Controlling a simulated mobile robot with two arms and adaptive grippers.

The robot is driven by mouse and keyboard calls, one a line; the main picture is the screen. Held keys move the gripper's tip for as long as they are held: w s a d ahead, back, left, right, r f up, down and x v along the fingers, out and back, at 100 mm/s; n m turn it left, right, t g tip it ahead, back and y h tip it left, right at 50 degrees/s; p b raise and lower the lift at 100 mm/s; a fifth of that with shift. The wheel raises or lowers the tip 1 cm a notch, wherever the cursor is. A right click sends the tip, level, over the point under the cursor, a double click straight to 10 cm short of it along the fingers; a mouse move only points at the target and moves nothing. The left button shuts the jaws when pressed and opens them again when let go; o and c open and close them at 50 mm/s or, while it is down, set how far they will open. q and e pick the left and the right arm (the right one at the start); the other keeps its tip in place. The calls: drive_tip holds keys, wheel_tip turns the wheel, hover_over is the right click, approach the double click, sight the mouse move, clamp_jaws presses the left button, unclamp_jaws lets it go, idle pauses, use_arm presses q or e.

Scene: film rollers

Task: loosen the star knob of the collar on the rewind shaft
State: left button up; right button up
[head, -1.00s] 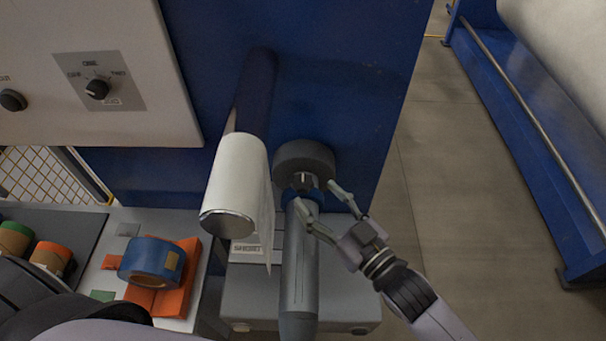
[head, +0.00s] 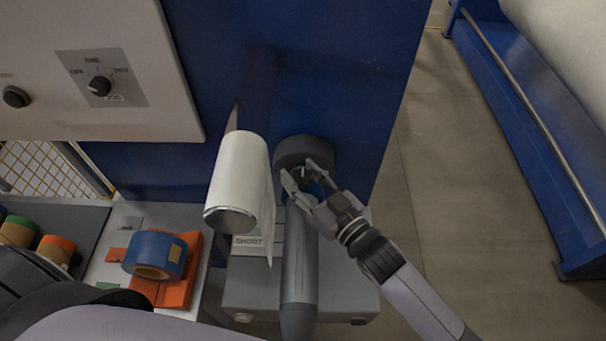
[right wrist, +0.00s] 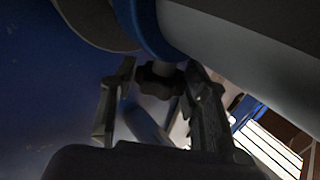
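The grey rewind shaft (head: 299,265) points toward me from a dark round hub (head: 304,151) on the blue machine wall. The blue collar (right wrist: 150,30) circles the shaft close to the hub; in the head view my gripper mostly hides it. The collar's black star knob (right wrist: 160,82) shows in the right wrist view, on a short stem. My right gripper (head: 300,171) is at the collar, its fingers (right wrist: 160,68) open on either side of the knob. I cannot tell whether either finger touches it. My left gripper is out of view.
A white roll (head: 238,175) on another shaft hangs left of the rewind shaft, its loose sheet close beside it. A grey box (head: 345,290) stands below. Blue tape (head: 155,255) sits on an orange holder at left. Floor at right (head: 450,180) is clear.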

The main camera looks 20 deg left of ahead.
drive_tip(key=c, duration=0.7)
drive_tip(key=shift+c, duration=0.2)
drive_tip(key=n+g+y+b, duration=0.1)
drive_tip(key=g, duration=0.1)
drive_tip(key=n+g+y+b, duration=0.1)
drive_tip(key=n+g, duration=0.1)
drive_tip(key=shift+w+d+f+b, duration=0.1)
drive_tip(key=shift+w+f+b, duration=0.1)
drive_tip(key=shift+b, duration=0.2)
drive_tip(key=n+g+y+b, duration=0.1)
drive_tip(key=n+g+b, duration=0.2)
drive_tip(key=g+b, duration=0.1)
drive_tip(key=shift+n+g, duration=0.3)
drive_tip(key=shift+g, duration=0.4)
drive_tip(key=n+g+h+b, duration=0.1)
drive_tip(key=n+g+b, duration=0.2)
drive_tip(key=g+b, duration=0.1)
drive_tip(key=n+g+h+b, duration=0.1)
drive_tip(key=n+g+b, duration=0.2)
drive_tip(key=g+b, duration=0.1)
drive_tip(key=shift+f+g, duration=0.1)
drive_tip(key=shift+g, duration=0.6)
drive_tip(key=shift+r+n+g+h+b, duration=0.2)
drive_tip(key=shift+n+g+h+b, duration=0.2)
drive_tip(key=shift+n+g+b, duration=0.3)
drive_tip(key=shift+r, duration=0.1)
